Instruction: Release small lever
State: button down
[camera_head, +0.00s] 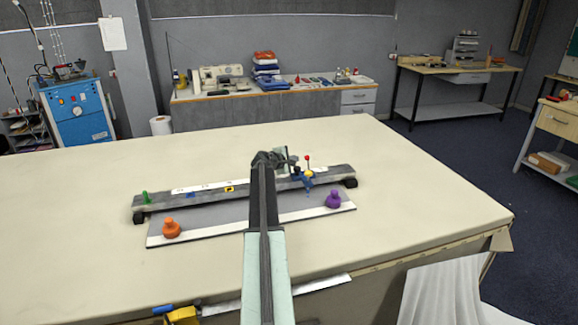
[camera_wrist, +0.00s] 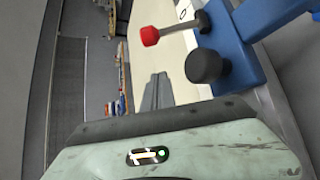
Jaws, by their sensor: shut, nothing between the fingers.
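A lever with a red knob (camera_wrist: 150,36) on a grey rod sits on a blue bracket (camera_wrist: 240,30) in the wrist view. A round black knob (camera_wrist: 206,66) stands beside it. In the head view the red knob (camera_head: 307,157) rises above a blue mount (camera_head: 308,181) with a yellow part, near the right end of a long grey rail (camera_head: 240,190). I cannot tell which of these the small lever is. My gripper (camera_wrist: 156,90) is shut and empty, left of the black knob and below the red knob in the wrist view, apparently touching neither.
An orange knob (camera_head: 171,228) and a purple knob (camera_head: 333,200) stand on the white-edged plate before the rail. A green peg (camera_head: 145,197) is at the rail's left. The cloth table (camera_head: 420,185) is clear to the right.

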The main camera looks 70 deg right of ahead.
jog(key=s+r+p, duration=0.1)
jog(key=s+a+r, duration=0.1)
jog(key=shift+s+a+p, duration=0.15)
jog(key=shift+s+p, duration=0.15)
jog(key=shift+p, duration=0.05)
jog(key=shift+s+a, duration=0.1)
jog(key=shift+s, duration=0.25)
